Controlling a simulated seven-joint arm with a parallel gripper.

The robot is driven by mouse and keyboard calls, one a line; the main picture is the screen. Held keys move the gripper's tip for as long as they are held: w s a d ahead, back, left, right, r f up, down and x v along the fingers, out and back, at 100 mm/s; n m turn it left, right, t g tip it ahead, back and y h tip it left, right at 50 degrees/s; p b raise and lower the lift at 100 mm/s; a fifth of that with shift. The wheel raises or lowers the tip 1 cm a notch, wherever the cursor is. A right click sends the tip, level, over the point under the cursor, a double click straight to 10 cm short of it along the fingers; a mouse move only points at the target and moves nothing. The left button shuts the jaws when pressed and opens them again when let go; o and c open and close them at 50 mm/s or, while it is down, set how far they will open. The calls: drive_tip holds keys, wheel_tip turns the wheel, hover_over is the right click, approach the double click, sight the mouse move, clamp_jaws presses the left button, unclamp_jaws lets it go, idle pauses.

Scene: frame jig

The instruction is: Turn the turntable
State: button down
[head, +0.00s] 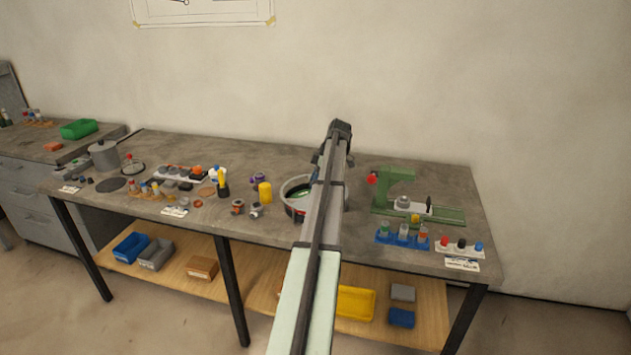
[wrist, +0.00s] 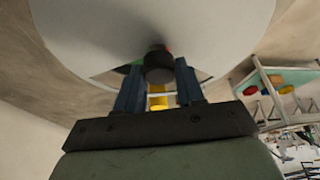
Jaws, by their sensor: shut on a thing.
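In the wrist view a large pale round disc (wrist: 155,22) fills the top of the picture, close to my gripper (wrist: 159,78). A short dark round knob (wrist: 158,66) sits between the two blue-grey fingers, and my gripper is shut on it. In the head view a round grey turntable-like piece (head: 290,209) with a dark and green inside stands at the middle of the bench. My arm crosses in front of it and hides its right part. My gripper's fingertips are hidden behind the arm in the head view.
A green machine frame (head: 397,182) stands right of my arm, with a blue rack (head: 398,240) and a white rack (head: 458,252) in front. A yellow cylinder (head: 265,191) and small parts stand at the left.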

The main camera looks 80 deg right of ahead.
drive_tip(key=n, duration=0.2)
drive_tip(key=n+g+y, duration=0.1)
drive_tip(key=n, duration=0.1)
drive_tip(key=shift+d+y, duration=0.2)
drive_tip(key=shift+y, duration=0.1)
drive_tip(key=shift+w+n+g+y, duration=0.1)
drive_tip(key=shift+n+g+y, duration=0.4)
drive_tip(key=shift+n, duration=1.7)
drive_tip(key=c, duration=0.7)
unclamp_jaws()
